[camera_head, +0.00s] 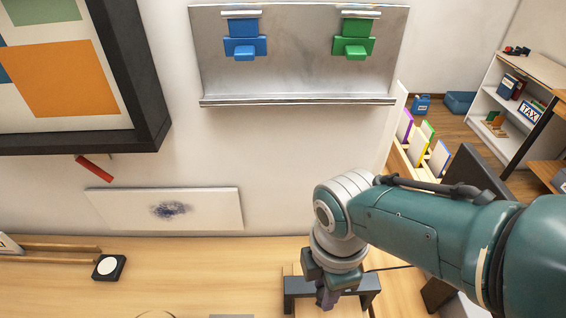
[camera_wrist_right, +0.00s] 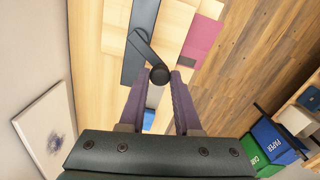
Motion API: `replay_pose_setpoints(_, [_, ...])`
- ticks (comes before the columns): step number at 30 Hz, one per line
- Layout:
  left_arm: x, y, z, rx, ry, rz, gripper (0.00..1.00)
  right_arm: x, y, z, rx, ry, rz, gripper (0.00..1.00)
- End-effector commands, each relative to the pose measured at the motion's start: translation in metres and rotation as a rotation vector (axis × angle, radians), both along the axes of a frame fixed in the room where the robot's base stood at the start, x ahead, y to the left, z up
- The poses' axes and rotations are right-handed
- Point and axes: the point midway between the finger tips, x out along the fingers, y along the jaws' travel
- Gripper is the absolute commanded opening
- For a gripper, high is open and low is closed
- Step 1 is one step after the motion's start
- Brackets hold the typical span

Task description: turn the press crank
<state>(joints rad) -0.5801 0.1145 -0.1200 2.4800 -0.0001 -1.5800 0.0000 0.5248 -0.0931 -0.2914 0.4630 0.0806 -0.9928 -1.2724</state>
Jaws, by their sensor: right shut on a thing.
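The press (camera_head: 296,286) is a dark grey frame on the wooden desk at the lower middle of the head view. Its top beam also shows in the wrist view (camera_wrist_right: 146,13). The crank (camera_wrist_right: 142,48) is a dark arm on that beam, ending in a round black knob (camera_wrist_right: 160,74). My right gripper (camera_head: 327,301) comes down over the press. In the wrist view its purple fingers (camera_wrist_right: 160,82) are shut on the knob, one on each side. In the head view the gripper hides the crank. My left gripper is not in view.
A wooden desk (camera_head: 210,285) runs along the wall. A black pad with a white disc (camera_head: 109,267) lies at left. A metal wall panel (camera_head: 300,75) holds blue and green clips. A dark red folder (camera_wrist_right: 202,42) lies near the press. Blue and green bins (camera_wrist_right: 275,138) stand right.

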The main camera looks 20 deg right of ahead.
Motion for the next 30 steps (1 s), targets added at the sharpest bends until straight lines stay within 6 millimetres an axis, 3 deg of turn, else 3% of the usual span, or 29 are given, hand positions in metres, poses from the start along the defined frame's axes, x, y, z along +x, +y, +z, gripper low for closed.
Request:
replay_pose_setpoints(15, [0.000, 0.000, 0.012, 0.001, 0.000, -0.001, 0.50, -0.014, -0.021, 0.000, -0.003, 0.002, 0.489, 0.00])
replay_pose_setpoints(30, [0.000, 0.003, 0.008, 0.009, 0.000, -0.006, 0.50, -0.015, -0.044, -0.002, -0.004, 0.001, 0.964, 0.00])
